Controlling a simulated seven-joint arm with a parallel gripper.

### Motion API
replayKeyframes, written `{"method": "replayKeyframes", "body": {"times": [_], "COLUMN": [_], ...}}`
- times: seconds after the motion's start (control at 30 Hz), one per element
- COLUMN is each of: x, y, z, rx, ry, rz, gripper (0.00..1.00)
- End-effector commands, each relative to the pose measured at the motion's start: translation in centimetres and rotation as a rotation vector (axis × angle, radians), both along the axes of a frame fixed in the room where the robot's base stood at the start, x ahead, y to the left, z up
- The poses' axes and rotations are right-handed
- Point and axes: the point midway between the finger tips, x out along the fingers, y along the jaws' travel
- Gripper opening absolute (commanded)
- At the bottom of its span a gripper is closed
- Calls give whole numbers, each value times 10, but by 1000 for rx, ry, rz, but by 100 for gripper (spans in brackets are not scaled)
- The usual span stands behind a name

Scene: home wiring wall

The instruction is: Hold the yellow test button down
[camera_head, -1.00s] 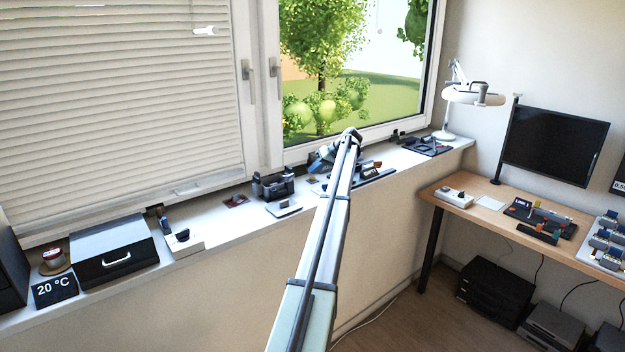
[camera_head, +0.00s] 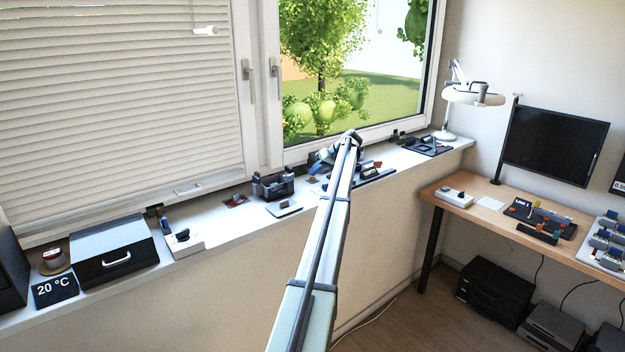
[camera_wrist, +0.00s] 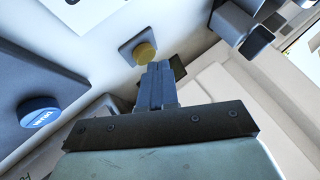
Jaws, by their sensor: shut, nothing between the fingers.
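The yellow test button (camera_wrist: 144,52) is a round cap on a small grey square plate in the wrist view. My gripper (camera_wrist: 158,66) is shut and empty, its fingers pressed together. Its fingertips are right at the near edge of the yellow button and overlap it slightly in the picture. I cannot tell whether they touch it or whether the button is pushed in. In the head view my gripper (camera_head: 322,160) is over the window sill, partly hidden by my own arm. The button is too small there to make out surely.
A blue round button (camera_wrist: 38,110) with lettering sits on a dark grey box at the left in the wrist view. A dark block (camera_wrist: 252,40) stands at upper right. The sill (camera_head: 222,222) holds several devices on both sides of my arm.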

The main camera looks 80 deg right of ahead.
Motion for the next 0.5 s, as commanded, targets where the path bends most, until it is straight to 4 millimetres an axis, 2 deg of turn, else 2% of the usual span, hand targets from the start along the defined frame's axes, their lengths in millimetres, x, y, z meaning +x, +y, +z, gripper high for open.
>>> {"method": "replayKeyframes", "body": {"times": [0.5], "x": [0], "y": [0], "z": [-5], "rx": [0], "ry": [0], "rz": [0], "gripper": [0]}}
